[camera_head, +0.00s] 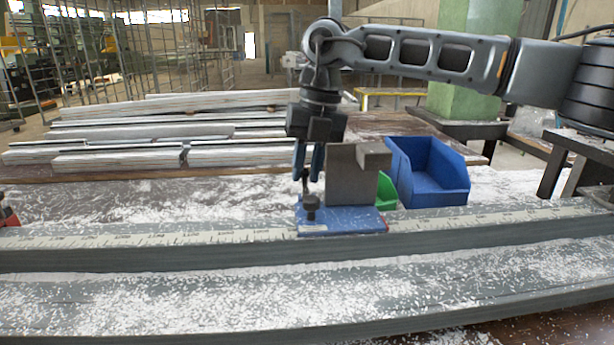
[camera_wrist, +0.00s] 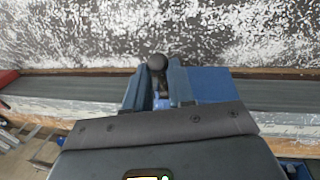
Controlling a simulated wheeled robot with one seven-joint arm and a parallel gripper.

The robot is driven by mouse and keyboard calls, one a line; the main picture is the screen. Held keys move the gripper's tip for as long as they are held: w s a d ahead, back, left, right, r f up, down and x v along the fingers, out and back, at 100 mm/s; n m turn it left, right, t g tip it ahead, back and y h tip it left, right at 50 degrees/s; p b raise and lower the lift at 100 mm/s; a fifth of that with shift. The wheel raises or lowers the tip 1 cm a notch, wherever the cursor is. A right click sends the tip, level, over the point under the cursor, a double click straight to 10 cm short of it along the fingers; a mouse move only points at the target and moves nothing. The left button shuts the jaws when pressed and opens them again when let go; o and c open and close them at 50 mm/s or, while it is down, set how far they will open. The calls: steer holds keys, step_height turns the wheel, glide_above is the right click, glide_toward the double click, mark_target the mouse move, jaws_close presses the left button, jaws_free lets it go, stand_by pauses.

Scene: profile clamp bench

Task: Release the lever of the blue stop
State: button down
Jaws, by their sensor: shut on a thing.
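The blue stop (camera_head: 343,221) sits on the rail with the scale, a blue base with a grey upright block (camera_head: 352,178) on it. A dark screw knob (camera_head: 311,204) stands at its front left. My gripper (camera_head: 308,170) points down over the left part of the stop. In the wrist view its two blue fingers (camera_wrist: 157,88) are shut on the lever, whose black ball end (camera_wrist: 157,62) shows between the tips. The blue base (camera_wrist: 211,84) also shows to the right of the fingers. Most of the lever is hidden by the fingers, so its exact angle is unclear.
The scaled rail (camera_head: 150,238) runs across the picture, strewn with white chips. A blue bin (camera_head: 432,178) and a green bin (camera_head: 386,190) stand behind the stop. A red part (camera_head: 8,216) is at the far left. Stacked profiles (camera_head: 180,130) lie behind.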

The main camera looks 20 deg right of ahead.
steer(key=shift+s+r+t+b, duration=0.25)
steer(key=shift+r+t+b, duration=0.1)
steer(key=shift+t+b, duration=0.3)
steer(key=c, duration=1)
jaws_free()
steer(key=shift+o, duration=0.2)
steer(key=shift+r, duration=0.1)
steer(key=v, duration=0.7)
steer(key=shift+r+p, duration=0.3)
steer(key=shift+s+a, duration=0.1)
steer(key=shift+s, duration=0.05)
